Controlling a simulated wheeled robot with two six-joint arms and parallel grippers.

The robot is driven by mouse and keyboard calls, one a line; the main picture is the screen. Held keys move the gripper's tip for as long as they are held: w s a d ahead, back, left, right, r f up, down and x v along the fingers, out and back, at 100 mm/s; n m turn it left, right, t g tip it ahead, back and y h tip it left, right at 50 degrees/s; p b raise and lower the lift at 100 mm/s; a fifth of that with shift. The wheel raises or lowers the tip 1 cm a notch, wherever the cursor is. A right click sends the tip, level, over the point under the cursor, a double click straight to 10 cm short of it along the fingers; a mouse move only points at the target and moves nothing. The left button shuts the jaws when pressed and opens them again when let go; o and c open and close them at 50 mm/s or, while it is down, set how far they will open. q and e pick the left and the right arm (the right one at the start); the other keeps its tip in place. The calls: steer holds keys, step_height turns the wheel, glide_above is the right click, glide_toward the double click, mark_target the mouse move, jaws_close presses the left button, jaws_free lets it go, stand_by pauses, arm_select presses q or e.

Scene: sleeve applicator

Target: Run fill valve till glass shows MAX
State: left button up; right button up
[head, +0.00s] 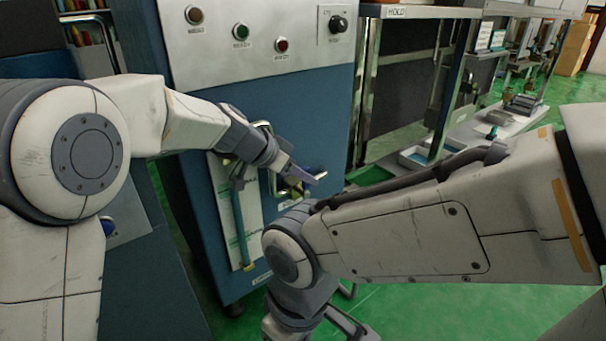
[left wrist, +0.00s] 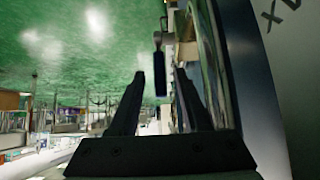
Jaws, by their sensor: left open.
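My left gripper (head: 303,180) is open in front of the blue machine cabinet (head: 185,130), beside a chrome handle or rail. In the left wrist view its two dark fingers (left wrist: 160,95) stand apart, with a dark lever-like part (left wrist: 160,65) showing in the gap. I cannot tell whether that part is the fill valve or whether the fingers touch it. The sight glass (head: 240,230) is an upright teal tube on a white plate, left of the gripper.
The control panel (head: 258,62) has several buttons and a black knob (head: 338,24). A metal-framed bench (head: 480,130) with trays stands to the right. My right forearm crosses the lower right. Green floor (head: 440,310) shows below it.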

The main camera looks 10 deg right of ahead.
arm_select(q)
steer(key=p+v, duration=0.3)
steer(key=v, duration=0.7)
steer(key=shift+p, duration=0.35)
arm_select(e)
steer(key=shift+r, duration=1.95)
arm_select(q)
steer(key=shift+s+a+r, duration=0.1)
